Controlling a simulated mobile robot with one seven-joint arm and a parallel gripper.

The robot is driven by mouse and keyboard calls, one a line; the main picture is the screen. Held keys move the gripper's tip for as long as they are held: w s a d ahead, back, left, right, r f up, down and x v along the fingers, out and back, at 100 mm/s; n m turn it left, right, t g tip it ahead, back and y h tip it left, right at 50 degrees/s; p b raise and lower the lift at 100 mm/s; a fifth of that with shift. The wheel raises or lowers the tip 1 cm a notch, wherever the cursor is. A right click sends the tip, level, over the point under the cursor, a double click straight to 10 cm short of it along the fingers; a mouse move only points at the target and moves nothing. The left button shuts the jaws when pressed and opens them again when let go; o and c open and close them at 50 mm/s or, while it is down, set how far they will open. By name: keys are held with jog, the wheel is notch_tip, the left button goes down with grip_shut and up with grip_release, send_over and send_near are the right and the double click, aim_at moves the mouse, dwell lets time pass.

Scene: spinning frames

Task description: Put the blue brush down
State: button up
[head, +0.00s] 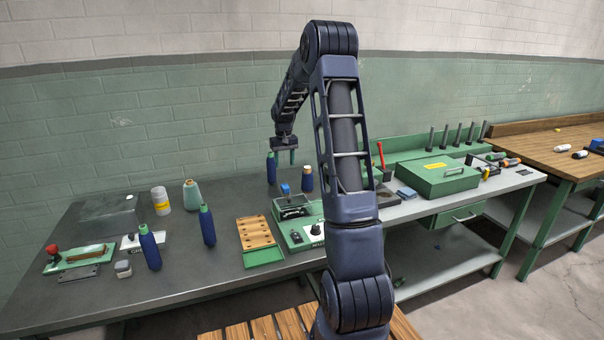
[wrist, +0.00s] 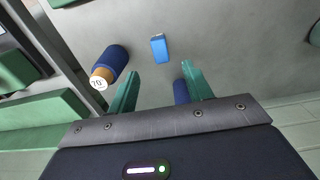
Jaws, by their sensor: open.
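The blue brush appears to be the small blue block (wrist: 158,48) on the grey tabletop, beyond my fingertips in the wrist view. In the head view it shows as a small blue piece (head: 285,188) near the green-based device. My gripper (head: 284,156) is above the back of the bench, with its green fingers (wrist: 160,82) apart and nothing held between them.
Upright black rods (head: 458,135) stand at the back right. Bare tabletop surrounds the blue block.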

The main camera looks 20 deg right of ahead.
jog(key=s+a+r+t, duration=0.1)
jog(key=s+a+r, duration=0.1)
jog(key=s+r, duration=0.75)
jog(key=s+a+r+t, duration=0.1)
jog(key=s+a+r, duration=0.1)
jog(key=s+r, duration=0.8)
jog(key=s+a+f+t, duration=0.1)
jog(key=s, duration=1.2)
jog(key=s+f+t, duration=0.1)
jog(key=s+f, duration=0.1)
jog(key=s, duration=1.1)
jog(key=shift+s+a+f, duration=0.3)
jog(key=shift+s+a, duration=0.05)
jog(key=shift+s, duration=0.05)
